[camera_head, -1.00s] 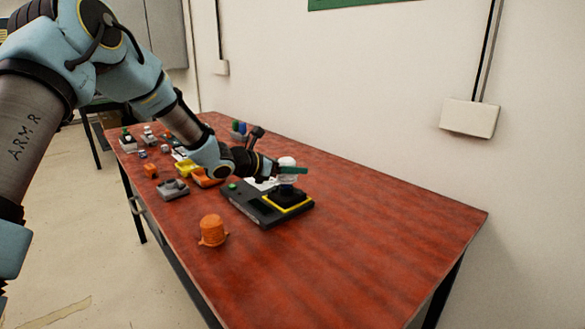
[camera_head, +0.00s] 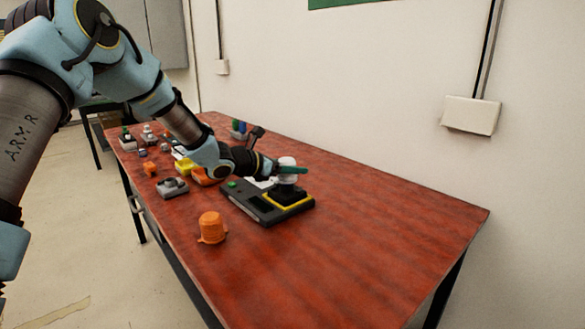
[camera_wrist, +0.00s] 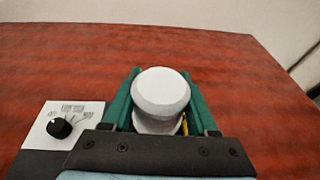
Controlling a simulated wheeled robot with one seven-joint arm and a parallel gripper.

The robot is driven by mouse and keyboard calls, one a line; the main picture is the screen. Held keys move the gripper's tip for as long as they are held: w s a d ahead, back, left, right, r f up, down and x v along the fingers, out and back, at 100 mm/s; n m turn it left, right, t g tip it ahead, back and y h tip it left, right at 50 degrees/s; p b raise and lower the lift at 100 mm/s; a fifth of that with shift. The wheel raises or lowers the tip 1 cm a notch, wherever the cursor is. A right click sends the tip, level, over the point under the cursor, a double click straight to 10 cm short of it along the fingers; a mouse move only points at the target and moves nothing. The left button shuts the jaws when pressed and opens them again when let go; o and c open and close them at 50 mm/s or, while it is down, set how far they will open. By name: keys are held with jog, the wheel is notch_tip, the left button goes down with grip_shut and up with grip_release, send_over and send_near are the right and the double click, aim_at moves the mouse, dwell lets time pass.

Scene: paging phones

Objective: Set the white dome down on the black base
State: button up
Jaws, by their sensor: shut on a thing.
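The white dome (camera_head: 287,162) is held between the green fingers of my gripper (camera_head: 289,170), above the black base (camera_head: 289,196). In the wrist view the dome (camera_wrist: 161,93) sits between the two green fingers of my gripper (camera_wrist: 160,100), which are shut on it. The black base stands on the yellow-edged square at the right end of a dark device (camera_head: 240,202). The dome looks upright and in line over the base; I cannot tell whether they touch. In the wrist view the dome and gripper hide the base.
An orange ribbed container (camera_head: 212,228) stands left and in front of the device. A grey part (camera_head: 172,187) and several small items are farther back on the red table (camera_head: 380,230). A white panel with a black knob (camera_wrist: 61,128) shows in the wrist view. The table's right side is clear.

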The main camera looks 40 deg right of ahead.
aim_at(292, 185)
jog(key=shift+f+b, duration=1.65)
jog(key=shift+b, duration=0.75)
dwell(0.9)
dwell(0.4)
jog(key=o, duration=1.5)
jog(key=shift+o, duration=0.2)
jog(key=shift+r, duration=0.15)
jog(key=shift+r+p, duration=1.75)
jog(key=shift+r, duration=1.4)
